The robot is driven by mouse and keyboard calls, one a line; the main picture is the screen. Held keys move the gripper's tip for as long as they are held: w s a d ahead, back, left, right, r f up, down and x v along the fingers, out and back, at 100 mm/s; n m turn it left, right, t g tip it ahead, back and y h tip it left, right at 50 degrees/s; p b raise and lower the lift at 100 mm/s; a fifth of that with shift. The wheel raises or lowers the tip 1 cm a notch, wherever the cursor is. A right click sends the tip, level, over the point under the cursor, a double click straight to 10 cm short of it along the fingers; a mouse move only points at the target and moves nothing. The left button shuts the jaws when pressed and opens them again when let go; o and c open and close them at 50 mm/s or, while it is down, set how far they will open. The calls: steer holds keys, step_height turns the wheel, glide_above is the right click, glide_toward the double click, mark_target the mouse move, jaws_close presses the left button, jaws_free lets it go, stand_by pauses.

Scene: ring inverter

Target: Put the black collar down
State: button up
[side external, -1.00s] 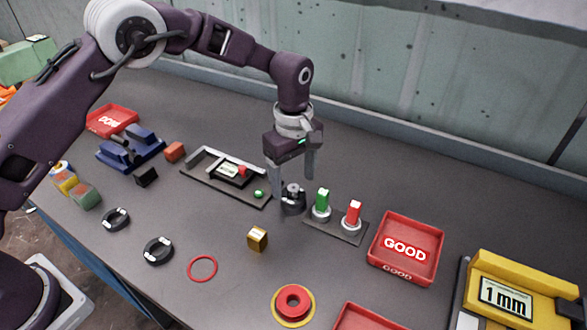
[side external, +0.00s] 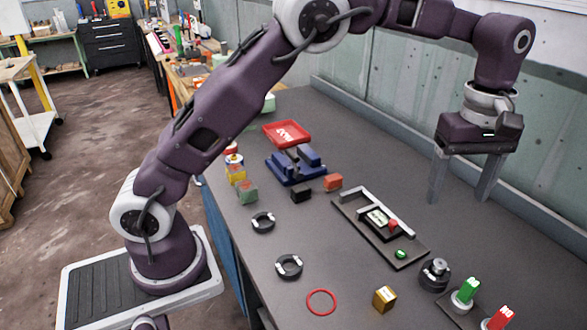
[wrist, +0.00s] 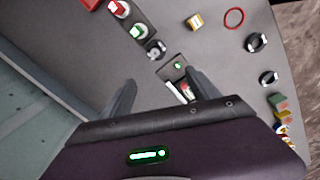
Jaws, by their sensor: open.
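A black collar (side external: 434,275) stands on the grey table, around the foot of a silver-grey post or knob. It also shows in the wrist view (wrist: 155,50), beyond my fingertips. My gripper (side external: 458,202) is open and empty, pointing down, raised clear of the table and apart from the collar. In the wrist view my gripper's (wrist: 162,80) fingers are spread with nothing between them. Two other black rings with pale marks lie flat: one (side external: 263,222) farther back, one (side external: 289,267) nearer.
A dark fixture plate (side external: 375,235) with a small display, red knob and green button lies beside the collar. Green (side external: 469,291) and red (side external: 500,319) topped pieces stand right of it. A brass cube (side external: 384,298) and red ring (side external: 321,302) lie in front.

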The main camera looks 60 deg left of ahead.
steer(key=s+a+r+m+t, duration=0.1)
steer(key=s+a+r+m, duration=0.3)
steer(key=s, duration=0.3)
steer(key=s+a+r+m+t, duration=0.1)
steer(key=s+a+r+m, duration=0.1)
steer(key=s+a+r, duration=0.4)
steer(key=s+a+f+m+t, duration=0.1)
steer(key=s+f+m, duration=0.1)
steer(key=s, duration=0.7)
steer(key=s+a+f+m+t, duration=0.2)
steer(key=s+f+m, duration=0.1)
steer(key=s, duration=0.6)
steer(key=shift+m, duration=0.8)
steer(key=shift+a, duration=0.1)
